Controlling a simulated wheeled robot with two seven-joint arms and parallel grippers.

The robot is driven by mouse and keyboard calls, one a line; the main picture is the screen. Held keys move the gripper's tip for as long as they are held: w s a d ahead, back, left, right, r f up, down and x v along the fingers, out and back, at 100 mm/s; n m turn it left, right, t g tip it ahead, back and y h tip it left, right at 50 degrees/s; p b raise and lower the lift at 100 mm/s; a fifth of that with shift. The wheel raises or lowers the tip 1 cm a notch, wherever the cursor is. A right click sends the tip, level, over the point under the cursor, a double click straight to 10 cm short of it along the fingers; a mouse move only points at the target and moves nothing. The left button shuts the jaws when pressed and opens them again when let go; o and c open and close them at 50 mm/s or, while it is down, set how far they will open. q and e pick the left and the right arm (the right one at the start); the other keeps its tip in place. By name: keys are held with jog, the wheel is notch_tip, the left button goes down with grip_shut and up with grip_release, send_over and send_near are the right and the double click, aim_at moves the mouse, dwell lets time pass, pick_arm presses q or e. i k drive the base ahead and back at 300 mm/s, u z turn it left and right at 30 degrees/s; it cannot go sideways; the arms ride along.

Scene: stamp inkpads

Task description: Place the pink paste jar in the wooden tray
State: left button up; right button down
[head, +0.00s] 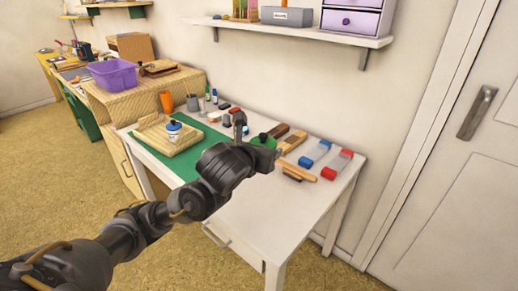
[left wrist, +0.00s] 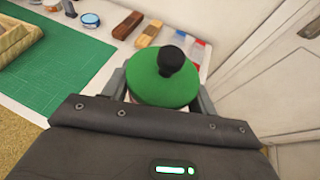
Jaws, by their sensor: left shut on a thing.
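My left gripper (head: 259,150) is shut on a round green-topped thing (left wrist: 163,82) with a black knob, held above the white table. The wooden tray (head: 154,146) sits on the green mat, left of the gripper, and holds a jar with a blue lid (head: 173,126). Part of the tray shows at the upper left of the left wrist view (left wrist: 14,42). My right gripper is not in view.
The green mat (head: 184,166) covers the table's left part. Small bottles and pots stand along the back. Wooden blocks, a blue block (head: 314,153) and a red block (head: 337,164) lie at the right. The table front (head: 265,215) is clear. A wall shelf (head: 300,33) hangs above.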

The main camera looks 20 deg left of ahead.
aim_at(160, 132)
jog(key=z, duration=0.05)
jog(key=k, duration=0.5)
jog(key=u, duration=2.2)
jog(key=i, duration=1.4)
jog(key=z, duration=2.15)
